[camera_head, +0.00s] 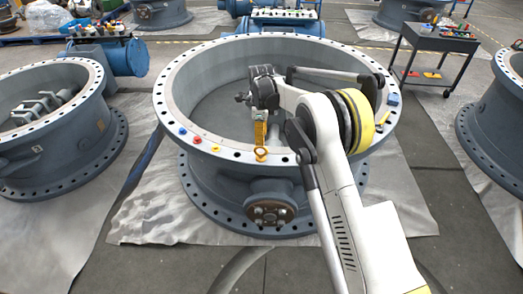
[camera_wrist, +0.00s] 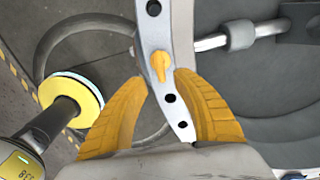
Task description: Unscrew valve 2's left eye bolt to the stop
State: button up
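The large blue-grey valve (camera_head: 275,182) stands in the middle of the head view, its pale flange ring facing up with bolt holes around it. A yellow-orange eye bolt (camera_head: 261,154) sits on the front part of this flange. The eye bolt also shows in the wrist view (camera_wrist: 159,66), with its round end and narrow shank visible. My gripper (camera_head: 261,138) is above the front flange, close over the eye bolt. In the wrist view my gripper (camera_wrist: 163,80) has its two yellow fingers apart, with the eye bolt between and just beyond the tips. Contact cannot be told.
Blue (camera_head: 182,131), red (camera_head: 197,140) and yellow (camera_head: 215,149) small pieces lie on the flange left of the eye bolt. Other valves stand at left (camera_head: 55,135) and right (camera_head: 498,130). A black tool cart (camera_head: 437,45) is at the back right. Grey sheets cover the floor.

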aim_at(261, 156)
notch_tip(261, 156, down, 6)
jog(key=shift+f+b, duration=0.1)
jog(key=shift+b, duration=0.95)
grip_shut()
